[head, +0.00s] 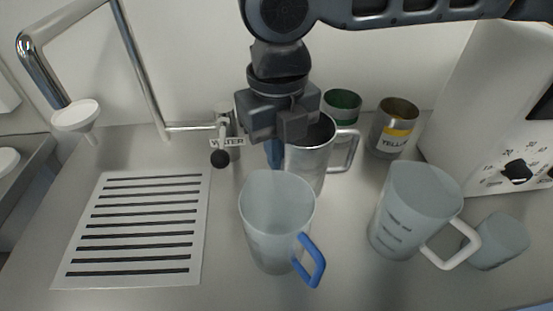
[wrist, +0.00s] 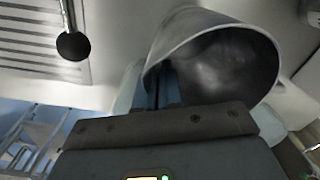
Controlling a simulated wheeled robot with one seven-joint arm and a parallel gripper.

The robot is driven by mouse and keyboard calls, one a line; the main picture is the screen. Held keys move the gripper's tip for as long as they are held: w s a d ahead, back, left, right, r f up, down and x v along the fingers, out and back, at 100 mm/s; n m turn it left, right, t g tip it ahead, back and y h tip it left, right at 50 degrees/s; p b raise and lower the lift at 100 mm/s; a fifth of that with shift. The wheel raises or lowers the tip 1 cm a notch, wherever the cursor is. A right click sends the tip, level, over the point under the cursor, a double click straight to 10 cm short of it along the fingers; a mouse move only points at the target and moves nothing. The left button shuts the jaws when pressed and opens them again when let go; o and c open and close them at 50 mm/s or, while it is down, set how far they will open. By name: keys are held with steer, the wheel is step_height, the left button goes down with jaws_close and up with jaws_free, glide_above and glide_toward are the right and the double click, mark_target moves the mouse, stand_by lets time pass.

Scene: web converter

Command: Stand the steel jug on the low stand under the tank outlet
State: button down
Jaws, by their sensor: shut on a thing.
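The steel jug (head: 312,165) stands upright behind the blue-handled plastic jug, its loop handle on the right. My gripper (head: 275,152) points down at the steel jug's left side and is shut on its wall. In the wrist view, the steel jug's open mouth (wrist: 225,60) fills the upper middle, and the gripper's fingers (wrist: 163,88) meet its near rim. The jug's base is partly hidden by the blue-handled jug, so I cannot tell whether it touches the counter. I cannot make out a low stand or tank outlet for certain.
A blue-handled clear jug (head: 277,225) stands just in front; a white-handled one (head: 415,212) and a small cup (head: 497,242) stand right. Yellow (head: 393,128) and green (head: 342,103) tins are behind. A slotted grate (head: 135,230), black-knobbed lever (head: 220,158) and chrome pipe (head: 45,70) are left.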

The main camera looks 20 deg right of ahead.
steer(key=shift+f, duration=1.05)
steer(key=shift+f, duration=0.25)
steer(key=c, duration=1.3)
jaws_free()
